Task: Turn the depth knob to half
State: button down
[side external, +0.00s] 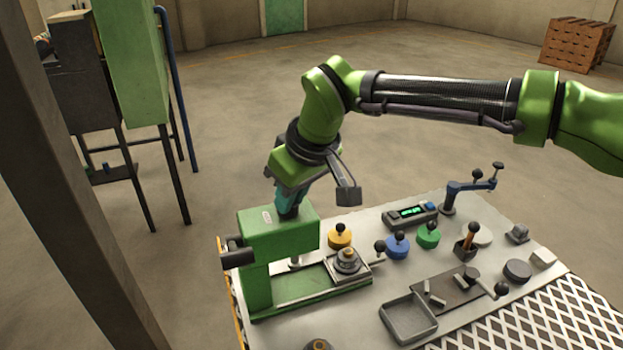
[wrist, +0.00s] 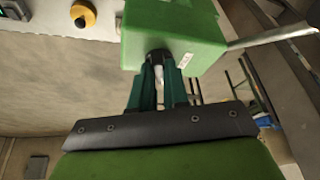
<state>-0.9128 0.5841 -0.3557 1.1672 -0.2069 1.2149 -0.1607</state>
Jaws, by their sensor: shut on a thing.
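A green press-like machine (side external: 262,232) stands at the left end of the work table. Its green head also shows in the wrist view (wrist: 196,25). My gripper (side external: 288,212) points down at the top of this head, its teal fingers shut. In the wrist view my gripper (wrist: 160,64) has its fingertips on either side of a small dark knob (wrist: 158,53) on the head, which looks to be the depth knob. The fingers cover most of the knob, and no mark or scale showing its setting is legible.
A dark cylindrical grip (side external: 238,256) sticks out at the machine's left. Yellow (side external: 340,236), blue (side external: 398,247) and green (side external: 428,236) round pieces with black knobs stand to the right. Behind them is a box with a green display (side external: 410,213). A grey tray (side external: 408,318) lies in front.

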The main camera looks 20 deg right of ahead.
jog(key=m+h, duration=0.1)
jog(key=m, duration=0.1)
jog(key=m+h, duration=0.1)
jog(key=m, duration=0.1)
jog(key=shift+s+a+m, duration=0.1)
jog(key=shift+a+m, duration=0.1)
jog(key=shift+m, duration=0.2)
dwell(0.4)
jog(key=c, duration=1.1)
grip_release()
jog(key=v, duration=1.7)
jog(key=shift+s+f, duration=0.15)
